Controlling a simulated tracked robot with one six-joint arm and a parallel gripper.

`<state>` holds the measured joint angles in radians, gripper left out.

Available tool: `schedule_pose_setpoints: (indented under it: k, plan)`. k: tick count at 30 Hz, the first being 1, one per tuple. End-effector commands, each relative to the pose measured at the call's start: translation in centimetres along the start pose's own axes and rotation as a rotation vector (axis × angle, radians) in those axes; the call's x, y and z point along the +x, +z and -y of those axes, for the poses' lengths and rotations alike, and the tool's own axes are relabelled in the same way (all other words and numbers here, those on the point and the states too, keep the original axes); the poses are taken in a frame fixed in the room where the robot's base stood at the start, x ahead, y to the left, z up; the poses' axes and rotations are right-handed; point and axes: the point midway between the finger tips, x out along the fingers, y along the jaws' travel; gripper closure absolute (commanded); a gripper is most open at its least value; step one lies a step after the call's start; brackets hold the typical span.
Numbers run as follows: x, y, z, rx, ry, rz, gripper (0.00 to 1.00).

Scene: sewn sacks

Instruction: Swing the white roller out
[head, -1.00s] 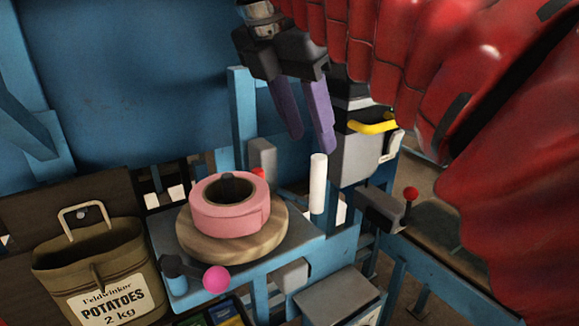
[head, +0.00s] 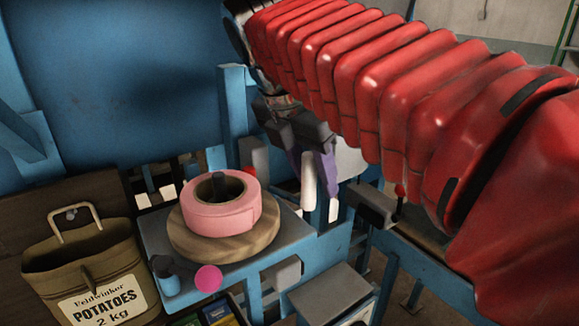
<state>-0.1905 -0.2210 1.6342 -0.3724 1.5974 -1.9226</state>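The white roller (head: 308,182) stands upright at the right edge of the blue-framed machine, right of the pink tape roll (head: 222,214). My gripper (head: 313,178), with purple fingers, points down at the roller. One finger shows at the roller's upper left and the other at its right, with the roller partly in front of them. The fingers look apart; I cannot tell whether either touches the roller. My red-sleeved arm covers the area above and to the right.
The tape roll lies on a round wooden disc (head: 180,238) on a shelf. A pink ball knob (head: 208,278) is in front. A potato sack (head: 85,268) stands at left. A red-knobbed lever (head: 400,190) is right of my gripper. A blue panel (head: 110,80) rises behind.

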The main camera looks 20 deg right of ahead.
Motion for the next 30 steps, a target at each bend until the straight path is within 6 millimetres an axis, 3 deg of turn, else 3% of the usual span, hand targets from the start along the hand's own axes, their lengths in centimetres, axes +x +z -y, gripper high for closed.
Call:
schedule_pose_setpoints:
  k: [6, 22, 30]
  plan:
    - [-0.02, -0.02, 0.0, 0.0, 0.0, 0.0, 0.62]
    - [-0.05, -0.05, -0.02, -0.001, 0.0, 0.0, 0.99]
    - [-0.06, -0.06, -0.02, -0.001, 0.0, 0.0, 1.0]
